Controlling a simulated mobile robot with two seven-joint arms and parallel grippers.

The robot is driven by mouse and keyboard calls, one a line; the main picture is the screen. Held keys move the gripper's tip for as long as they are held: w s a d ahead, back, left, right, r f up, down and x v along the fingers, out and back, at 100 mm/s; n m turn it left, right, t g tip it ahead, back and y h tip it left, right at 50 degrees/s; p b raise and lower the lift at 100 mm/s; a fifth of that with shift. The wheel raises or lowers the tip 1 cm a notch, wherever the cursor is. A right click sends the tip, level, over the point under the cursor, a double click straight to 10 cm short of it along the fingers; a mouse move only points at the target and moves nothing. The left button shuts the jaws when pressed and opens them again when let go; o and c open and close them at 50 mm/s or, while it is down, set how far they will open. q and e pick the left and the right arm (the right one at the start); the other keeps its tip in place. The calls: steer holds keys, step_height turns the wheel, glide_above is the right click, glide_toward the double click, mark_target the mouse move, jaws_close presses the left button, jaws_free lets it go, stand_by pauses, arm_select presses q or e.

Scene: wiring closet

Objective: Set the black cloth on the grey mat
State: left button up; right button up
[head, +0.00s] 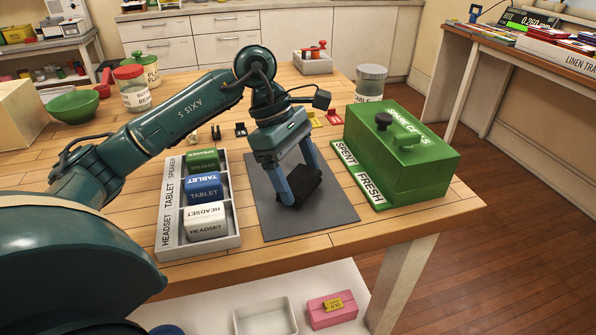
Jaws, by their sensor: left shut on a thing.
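The black cloth (300,189) is a small dark folded piece over the grey mat (330,213). My left gripper (301,186) points down over the mat, its two blue-grey fingers shut on the cloth. The cloth is on or just above the mat; I cannot tell whether it touches. The mat lies flat on the wooden table, between a labelled tray and a green box. My right gripper is not in view.
A white tray (211,246) with green, blue and white blocks stands left of the mat. A green box (408,155) with a black knob stands right, beside a SPENT/FRESH strip (359,174). Jars (133,91) and a green bowl (72,106) are at the back left.

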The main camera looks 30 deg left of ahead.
arm_select(q)
steer(key=shift+f+b, duration=0.35)
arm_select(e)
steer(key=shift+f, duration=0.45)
arm_select(q)
steer(key=o, duration=0.9)
steer(key=shift+o, duration=0.5)
steer(key=shift+o, duration=1.3)
steer(key=shift+a+r+p, duration=0.15)
steer(key=shift+r+p, duration=0.15)
steer(key=shift+r, duration=0.15)
steer(key=shift+p+v, duration=1.35)
steer(key=shift+v, duration=1)
steer(key=shift+p+v, duration=0.65)
steer(key=shift+v, duration=0.55)
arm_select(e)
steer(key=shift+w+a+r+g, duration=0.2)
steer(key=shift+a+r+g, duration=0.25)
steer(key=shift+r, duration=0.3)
